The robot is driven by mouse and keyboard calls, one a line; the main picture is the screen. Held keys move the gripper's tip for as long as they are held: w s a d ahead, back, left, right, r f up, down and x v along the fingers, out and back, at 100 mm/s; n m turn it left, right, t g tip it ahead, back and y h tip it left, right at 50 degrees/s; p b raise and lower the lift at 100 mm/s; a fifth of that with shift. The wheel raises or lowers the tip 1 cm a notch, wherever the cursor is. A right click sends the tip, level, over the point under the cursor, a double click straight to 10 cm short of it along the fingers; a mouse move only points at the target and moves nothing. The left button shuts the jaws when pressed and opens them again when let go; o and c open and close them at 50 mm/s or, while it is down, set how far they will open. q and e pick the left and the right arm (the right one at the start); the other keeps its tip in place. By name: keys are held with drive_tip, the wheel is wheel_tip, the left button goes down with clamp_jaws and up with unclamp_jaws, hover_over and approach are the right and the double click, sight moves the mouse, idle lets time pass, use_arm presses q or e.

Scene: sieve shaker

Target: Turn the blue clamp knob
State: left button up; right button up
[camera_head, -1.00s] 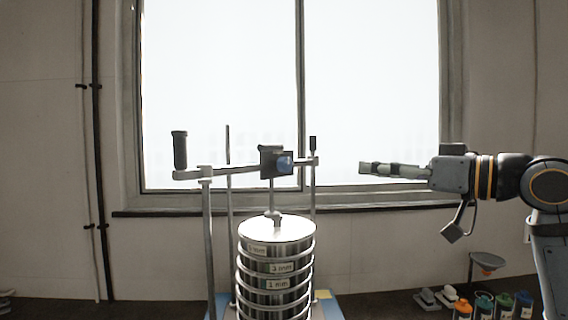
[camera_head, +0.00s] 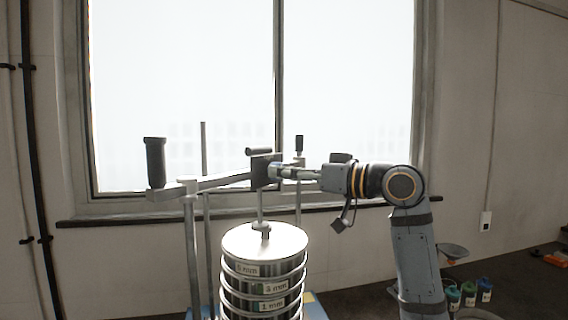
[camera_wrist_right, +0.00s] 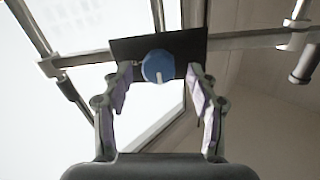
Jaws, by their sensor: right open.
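The blue clamp knob (camera_wrist_right: 158,66) shows in the right wrist view, round with a pale mark at its lower edge. It sits on a dark clamp block (camera_wrist_right: 190,46), which also shows in the head view (camera_head: 262,170) on the crossbar above the sieve stack (camera_head: 264,268). My right gripper (camera_wrist_right: 160,80) is open, with its fingertips on either side of the knob and a visible gap to it. In the head view my right gripper (camera_head: 283,172) reaches the clamp block from the right and hides the knob. My left gripper is not in view.
The crossbar (camera_head: 215,182) ends at the left in a black upright handle (camera_head: 155,162). Metal posts (camera_head: 192,250) stand around the sieves. A funnel (camera_head: 453,250) and several bottles (camera_head: 469,293) are at the lower right, away from the gripper.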

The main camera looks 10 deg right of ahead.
drive_tip(key=shift+w+a+r, duration=0.1)
drive_tip(key=shift+w+a, duration=0.15)
drive_tip(key=shift+w, duration=0.15)
drive_tip(key=shift+c, duration=0.2)
drive_tip(key=c, duration=1.1)
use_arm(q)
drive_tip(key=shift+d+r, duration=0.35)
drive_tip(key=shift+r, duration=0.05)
